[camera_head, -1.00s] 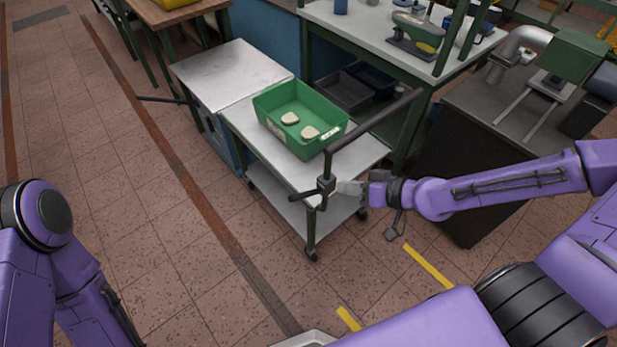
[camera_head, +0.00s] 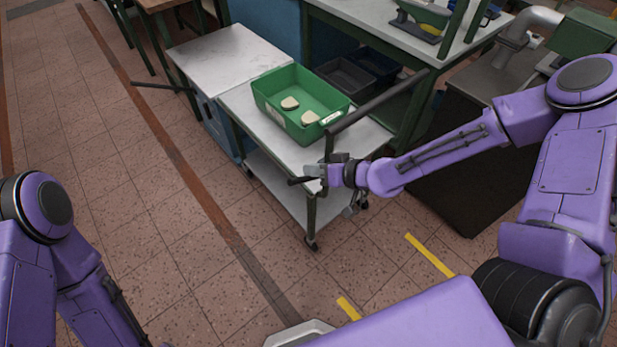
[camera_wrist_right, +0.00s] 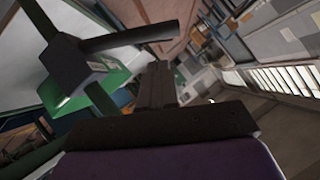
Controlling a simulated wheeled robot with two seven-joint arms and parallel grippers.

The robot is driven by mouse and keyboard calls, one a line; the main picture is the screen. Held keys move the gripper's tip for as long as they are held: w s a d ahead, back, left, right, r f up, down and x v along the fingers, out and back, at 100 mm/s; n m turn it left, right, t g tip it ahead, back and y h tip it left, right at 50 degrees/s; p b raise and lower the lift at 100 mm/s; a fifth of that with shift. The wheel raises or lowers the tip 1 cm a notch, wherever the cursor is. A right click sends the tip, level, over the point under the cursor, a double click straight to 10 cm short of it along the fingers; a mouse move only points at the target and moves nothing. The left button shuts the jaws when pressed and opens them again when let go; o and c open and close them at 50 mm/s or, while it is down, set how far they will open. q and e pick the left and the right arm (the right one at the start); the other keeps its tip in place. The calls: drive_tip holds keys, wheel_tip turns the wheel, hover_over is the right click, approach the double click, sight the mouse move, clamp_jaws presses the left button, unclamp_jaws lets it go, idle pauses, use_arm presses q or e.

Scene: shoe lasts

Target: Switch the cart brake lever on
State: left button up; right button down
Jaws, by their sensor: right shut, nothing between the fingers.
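The cart (camera_head: 236,104) has a pale top and dark posts, with a dark push handle (camera_head: 380,103) at its near right end. The brake lever (camera_head: 298,181) is a short dark bar pointing left from the near corner post. In the right wrist view the lever (camera_wrist_right: 130,38) sticks out from a dark block (camera_wrist_right: 75,62) on the post. My right gripper (camera_head: 318,172) is shut and empty, at the post beside the lever; it hides most of the block. Its fingers (camera_wrist_right: 157,85) show below the lever; contact cannot be told. My left gripper is out of view.
A green bin (camera_head: 270,108) with two pale pieces (camera_head: 289,103) stands on the cart. A metal-topped cabinet (camera_head: 225,55) adjoins it at the back left. The floor at left is clear.

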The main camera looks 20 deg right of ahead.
sight(299, 181)
drive_tip(key=shift+a+f, duration=0.7)
drive_tip(key=shift+f, duration=0.35)
drive_tip(key=shift+s, duration=0.1)
drive_tip(key=shift+s+a+f+n+h, duration=0.2)
drive_tip(key=shift+a+f+n+h, duration=0.2)
drive_tip(key=shift+a+f+n, duration=0.15)
wheel_tip(299, 181, down, 6)
drive_tip(key=a+n+t+h+b, duration=0.1)
drive_tip(key=a+n+h+b, duration=0.1)
drive_tip(key=n+h+b, duration=0.1)
drive_tip(key=shift+s+a+t+h+b, duration=0.25)
drive_tip(key=shift+s+h+b, duration=0.2)
drive_tip(key=shift+b, duration=0.25)
drive_tip(key=shift+f, duration=0.15)
